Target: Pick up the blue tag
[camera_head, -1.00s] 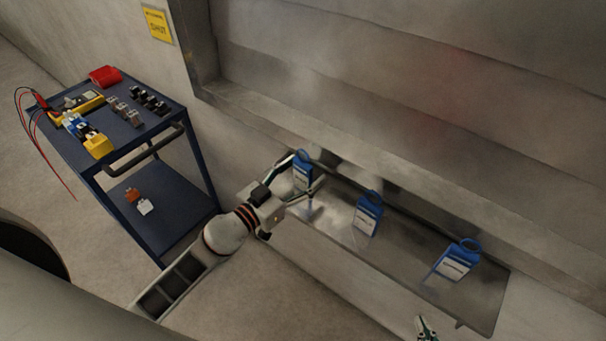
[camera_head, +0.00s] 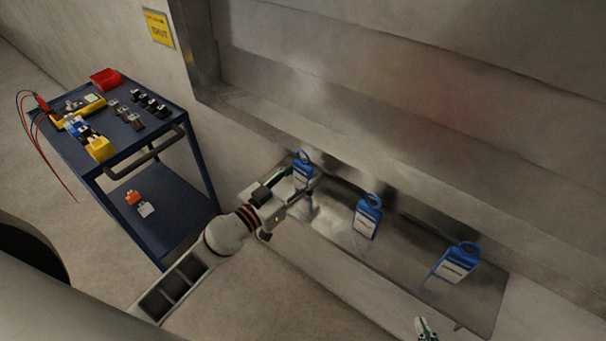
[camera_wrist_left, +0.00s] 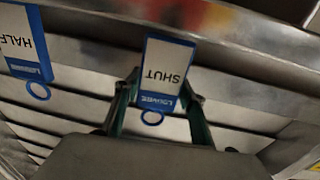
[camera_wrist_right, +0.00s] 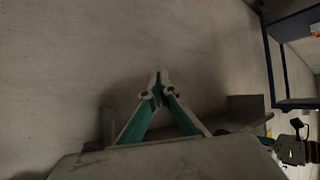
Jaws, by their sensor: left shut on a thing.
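Three blue tags with white labels and ring tops stand on a metal shelf: the left tag (camera_head: 303,171), the middle tag (camera_head: 367,217) and the right tag (camera_head: 455,265). My left gripper (camera_head: 304,186) is shut on the left tag, its fingers on either side of it. In the left wrist view this tag (camera_wrist_left: 165,72) reads SHUT and sits between the fingers (camera_wrist_left: 163,95); the tag beside it (camera_wrist_left: 22,42) reads HALF. I cannot tell whether the held tag touches the shelf. My right gripper (camera_head: 426,329) is at the bottom edge; its fingertips (camera_wrist_right: 157,82) meet, empty.
The metal shelf (camera_head: 330,232) runs along the wall below a louvred panel (camera_head: 400,85). A blue cart (camera_head: 128,155) at the left carries a red bin (camera_head: 105,78), a yellow meter and several small parts. A yellow sign (camera_head: 159,29) hangs on the wall.

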